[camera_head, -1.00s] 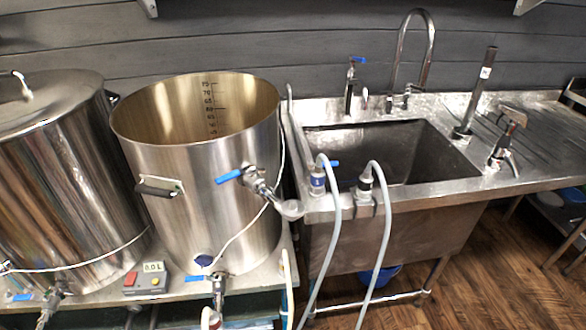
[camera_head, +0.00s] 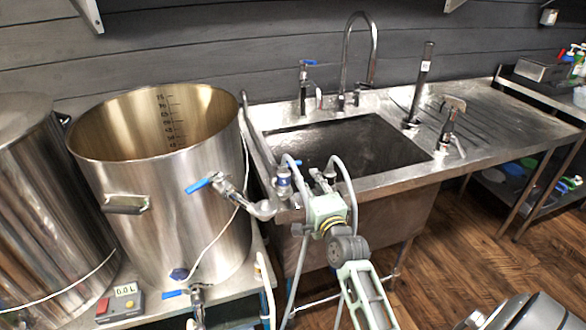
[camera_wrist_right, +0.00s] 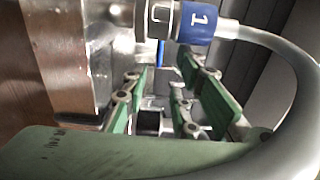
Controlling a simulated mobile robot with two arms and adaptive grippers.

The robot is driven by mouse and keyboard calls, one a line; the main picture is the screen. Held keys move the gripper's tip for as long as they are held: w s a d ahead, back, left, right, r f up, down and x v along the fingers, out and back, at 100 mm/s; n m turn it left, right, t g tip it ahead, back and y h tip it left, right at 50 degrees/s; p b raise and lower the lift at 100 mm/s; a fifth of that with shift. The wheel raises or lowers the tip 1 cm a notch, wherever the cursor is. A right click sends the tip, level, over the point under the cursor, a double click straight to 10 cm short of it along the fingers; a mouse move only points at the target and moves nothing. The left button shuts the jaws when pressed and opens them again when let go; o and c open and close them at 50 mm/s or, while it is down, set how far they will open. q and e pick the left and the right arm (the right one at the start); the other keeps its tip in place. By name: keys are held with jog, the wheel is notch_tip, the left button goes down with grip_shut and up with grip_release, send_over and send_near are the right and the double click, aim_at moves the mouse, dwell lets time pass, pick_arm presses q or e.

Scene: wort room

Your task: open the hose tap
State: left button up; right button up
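A hose fitting with a blue collar (camera_head: 283,178) stands at the sink's front-left edge. In the right wrist view this collar (camera_wrist_right: 197,22) bears a white "1", and a pale hose (camera_wrist_right: 285,65) curves from it. A small blue lever (camera_head: 297,162) shows just behind the fitting. It appears as a narrow blue strip (camera_wrist_right: 161,52) in the wrist view, beyond the finger gap. My right gripper (camera_head: 318,178) is beside the fittings, partly hiding the second one. Its green fingers (camera_wrist_right: 160,78) are apart, with nothing clearly held. My left gripper is out of view.
A steel kettle (camera_head: 160,190) with a blue-handled valve (camera_head: 205,184) stands left of the sink (camera_head: 400,182). Another blue-lever tap (camera_head: 303,85) and a tall spout (camera_head: 345,50) stand behind the basin. Pale hoses hang over the front edge.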

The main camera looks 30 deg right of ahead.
aim_at(295, 165)
jog(key=x, duration=0.8)
jog(key=shift+a, duration=0.1)
jog(key=shift+c, duration=0.6)
grip_shut()
